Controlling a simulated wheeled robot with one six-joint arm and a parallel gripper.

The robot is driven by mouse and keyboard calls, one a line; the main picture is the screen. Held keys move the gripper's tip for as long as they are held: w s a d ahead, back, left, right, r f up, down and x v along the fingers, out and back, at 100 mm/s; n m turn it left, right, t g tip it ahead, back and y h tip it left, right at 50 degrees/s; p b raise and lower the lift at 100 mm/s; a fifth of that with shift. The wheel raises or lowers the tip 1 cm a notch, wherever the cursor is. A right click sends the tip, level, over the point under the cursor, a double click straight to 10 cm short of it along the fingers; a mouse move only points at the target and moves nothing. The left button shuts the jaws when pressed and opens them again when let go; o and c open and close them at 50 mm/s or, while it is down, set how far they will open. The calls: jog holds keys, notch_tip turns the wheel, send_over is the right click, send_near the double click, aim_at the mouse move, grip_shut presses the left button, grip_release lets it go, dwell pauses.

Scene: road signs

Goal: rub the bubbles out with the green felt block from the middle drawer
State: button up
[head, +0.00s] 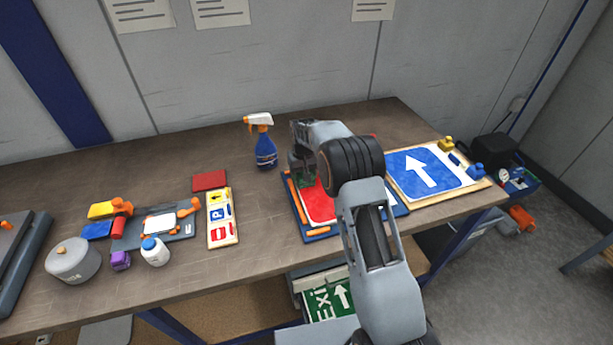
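My gripper (303,172) points down over the left part of a red sign (318,205), which lies on a blue board (317,236) at the table's right half. A small dark green block (306,181), which looks like the felt block, sits between the fingertips, low over or on the red sign; contact cannot be told. My arm hides much of the sign's right side. Bubbles are too small to make out. Under the table edge, a pale drawer unit (312,280) shows partly; my arm hides part of it, and I cannot tell which drawer is which.
A blue arrow sign (428,172) lies on a board to the right. A spray bottle (265,148) stands behind, left of my gripper. A sign strip (221,217), a red pad (209,181), a grey pot (73,261) and small tools lie left. A green exit sign (328,303) is below.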

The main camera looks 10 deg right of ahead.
jog(key=shift+w+a+p, duration=0.15)
jog(key=shift+w+p, duration=0.2)
jog(key=shift+w, duration=0.6)
jog(key=shift+w+a+p, duration=0.1)
jog(key=shift+w+p, duration=0.2)
jog(key=shift+w, duration=0.6)
jog(key=shift+r, duration=0.1)
jog(key=shift+r+p, duration=1.5)
jog(key=shift+r, duration=0.95)
jog(key=shift+f, duration=0.1)
